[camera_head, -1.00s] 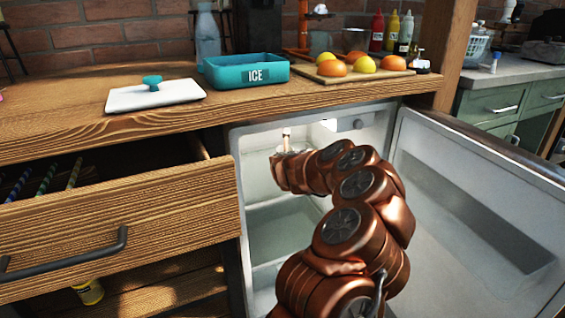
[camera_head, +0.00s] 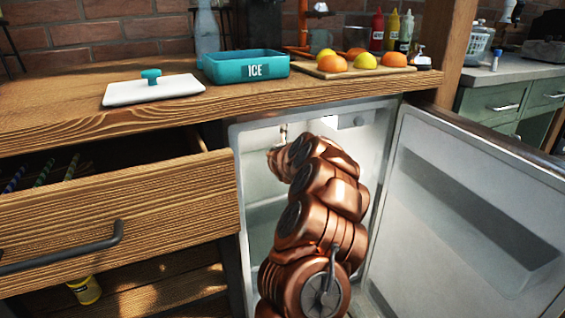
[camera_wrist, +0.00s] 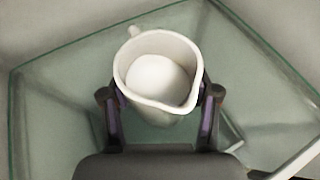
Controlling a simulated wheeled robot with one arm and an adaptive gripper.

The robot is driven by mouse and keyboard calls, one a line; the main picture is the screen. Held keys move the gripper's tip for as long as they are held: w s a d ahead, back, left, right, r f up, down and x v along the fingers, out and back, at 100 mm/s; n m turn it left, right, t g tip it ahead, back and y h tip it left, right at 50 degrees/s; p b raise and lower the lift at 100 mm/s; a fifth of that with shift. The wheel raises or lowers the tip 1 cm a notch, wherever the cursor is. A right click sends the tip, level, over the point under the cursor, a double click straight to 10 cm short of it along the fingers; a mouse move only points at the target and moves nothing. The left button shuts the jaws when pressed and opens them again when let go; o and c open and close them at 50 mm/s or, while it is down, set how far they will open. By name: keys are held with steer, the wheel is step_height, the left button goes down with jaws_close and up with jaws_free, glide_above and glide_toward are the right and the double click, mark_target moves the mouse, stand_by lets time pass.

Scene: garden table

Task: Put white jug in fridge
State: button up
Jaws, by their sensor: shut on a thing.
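The white jug (camera_wrist: 186,52) shows in the wrist view from above, with its open mouth up and its spout toward my palm. My gripper (camera_wrist: 160,112) is shut on the jug, one finger on each side of its body. The jug is over a glass shelf (camera_wrist: 60,100) inside the fridge; I cannot tell whether its base touches the glass. In the head view the fridge (camera_head: 258,180) stands open under the counter, its door (camera_head: 450,220) swung out to the right. My arm reaches into its upper part and hides the jug and most of my gripper.
An open wooden drawer (camera_head: 110,220) juts out left of the fridge. The counter (camera_head: 60,125) above holds a teal ICE box (camera_head: 228,68), a white lid (camera_head: 150,90) and a board with fruit (camera_head: 345,72). The shelf around the jug looks clear.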

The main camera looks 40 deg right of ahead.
steer(key=shift+f+b, duration=0.4)
steer(key=shift+f, duration=0.65)
steer(key=shift+f, duration=0.1)
steer(key=o, duration=1.4)
steer(key=shift+r, duration=0.2)
steer(key=shift+s+a+r, duration=0.3)
steer(key=shift+s+a, duration=0.05)
steer(key=shift+s, duration=0.05)
steer(key=shift+p+v, duration=1.5)
steer(key=shift+v, duration=3.9)
steer(key=shift+f, duration=0.2)
